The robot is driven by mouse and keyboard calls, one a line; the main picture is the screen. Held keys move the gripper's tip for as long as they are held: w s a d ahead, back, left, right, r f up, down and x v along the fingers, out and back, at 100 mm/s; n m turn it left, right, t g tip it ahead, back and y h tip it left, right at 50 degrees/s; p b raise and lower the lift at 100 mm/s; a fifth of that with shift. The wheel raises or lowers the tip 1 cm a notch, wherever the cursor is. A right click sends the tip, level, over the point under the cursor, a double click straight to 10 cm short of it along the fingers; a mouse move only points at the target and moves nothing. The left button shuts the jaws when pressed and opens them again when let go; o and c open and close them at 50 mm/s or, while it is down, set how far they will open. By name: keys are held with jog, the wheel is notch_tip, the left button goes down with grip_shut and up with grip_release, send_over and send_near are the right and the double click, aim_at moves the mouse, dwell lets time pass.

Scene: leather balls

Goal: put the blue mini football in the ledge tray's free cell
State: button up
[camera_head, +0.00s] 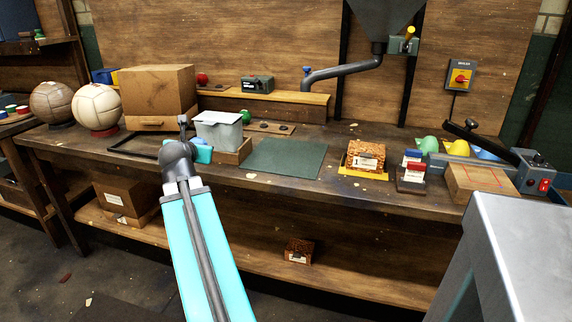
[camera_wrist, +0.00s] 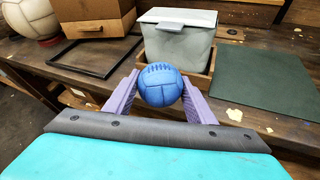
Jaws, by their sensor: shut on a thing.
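The blue mini football (camera_wrist: 161,84) is held between the two purple fingers of my gripper (camera_wrist: 162,90) in the wrist view. My gripper is above the bench's front edge, in front of the grey lidded bin (camera_wrist: 177,42). A red ball (camera_head: 202,78) rests on a low wooden piece (camera_head: 214,88) at the left of the raised back ledge (camera_head: 285,97). A flat wooden tray (camera_head: 262,127) with dark round cells and a green ball (camera_head: 245,116) lies below the ledge. I cannot tell which is the ledge tray.
The bin (camera_head: 218,130) stands in a wooden box right by my wrist. A large cardboard box (camera_head: 158,92) and two leather balls stand left. A dark green mat (camera_head: 285,158) is clear. A pipe (camera_head: 340,72) comes down over the ledge's right end.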

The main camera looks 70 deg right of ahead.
aim_at(279, 154)
jog(key=s+d+m+g+b, duration=0.1)
jog(key=s+d, duration=0.1)
jog(key=s, duration=0.2)
jog(key=s+d+f+m+g+b, duration=0.1)
jog(key=s+d, duration=0.2)
jog(key=s, duration=0.1)
jog(key=s+d+f+m+g+h+b, duration=0.1)
jog(key=s+d, duration=0.1)
jog(key=s, duration=0.2)
jog(key=shift+s+d+f+g, duration=0.15)
jog(key=shift+s+g, duration=0.15)
jog(key=shift+s, duration=0.1)
jog(key=s+d+m+g+b, duration=0.1)
jog(key=s, duration=0.2)
jog(key=s+d+m+g+b, duration=0.1)
jog(key=s, duration=0.3)
jog(key=s+d+f+g+b, duration=0.1)
jog(key=s, duration=0.3)
jog(key=shift+s+d+m, duration=0.15)
jog(key=shift+d+m, duration=0.2)
jog(key=shift+m, duration=0.05)
jog(key=shift+d+r+p, duration=0.2)
jog(key=shift+r+p, duration=0.05)
jog(key=shift+p, duration=0.85)
jog(key=w+d+p, duration=0.1)
jog(key=d+p, duration=0.1)
jog(key=p, duration=0.6)
jog(key=shift+w+f, duration=0.1)
jog(key=shift+f, duration=0.05)
